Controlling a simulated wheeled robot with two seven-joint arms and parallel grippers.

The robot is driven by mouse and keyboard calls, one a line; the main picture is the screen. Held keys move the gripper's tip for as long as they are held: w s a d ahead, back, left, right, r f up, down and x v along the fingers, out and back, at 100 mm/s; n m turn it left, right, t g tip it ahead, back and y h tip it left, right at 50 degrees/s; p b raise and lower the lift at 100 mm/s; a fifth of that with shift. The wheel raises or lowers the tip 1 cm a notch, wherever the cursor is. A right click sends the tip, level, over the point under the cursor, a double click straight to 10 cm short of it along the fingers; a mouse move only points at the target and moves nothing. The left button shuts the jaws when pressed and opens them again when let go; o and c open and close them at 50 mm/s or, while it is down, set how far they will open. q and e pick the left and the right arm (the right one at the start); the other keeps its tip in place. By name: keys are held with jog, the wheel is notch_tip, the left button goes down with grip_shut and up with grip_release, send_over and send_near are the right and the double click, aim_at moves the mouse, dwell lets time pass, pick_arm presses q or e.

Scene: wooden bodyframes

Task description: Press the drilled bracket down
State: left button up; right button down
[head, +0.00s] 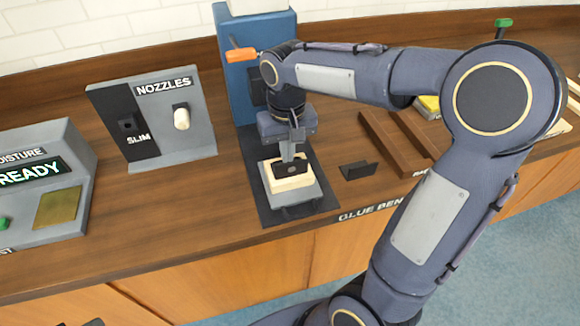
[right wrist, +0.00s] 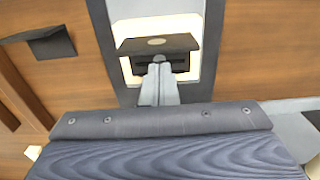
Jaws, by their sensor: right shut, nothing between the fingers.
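The drilled bracket (head: 287,170) is a dark angle piece with a round mark on its face, and it sits on a pale wooden block (head: 293,184) on the grey stand of the glue bench. It also shows in the right wrist view (right wrist: 157,44), against the pale block. My right gripper (head: 289,158) points down over the bracket, shut and empty, with its fingertips (right wrist: 158,68) at or very near the bracket. I cannot tell whether they touch it. The fingers hide a part of the bracket. My left gripper is not in view.
A second dark angle piece (head: 358,170) lies on the bench to the right, near brown wooden strips (head: 395,145). A blue column (head: 245,70) with an orange lever (head: 241,55) stands behind. The nozzle rack (head: 190,145) and moisture meter (head: 30,215) stand to the left.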

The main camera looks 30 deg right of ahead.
jog(key=shift+f+b, duration=0.6)
jog(key=shift+f, duration=0.25)
jog(key=shift+s+f, duration=0.1)
jog(key=shift+f, duration=0.05)
dwell(0.8)
notch_tip(320, 180, up, 7)
jog(key=p, duration=0.6)
dwell(0.4)
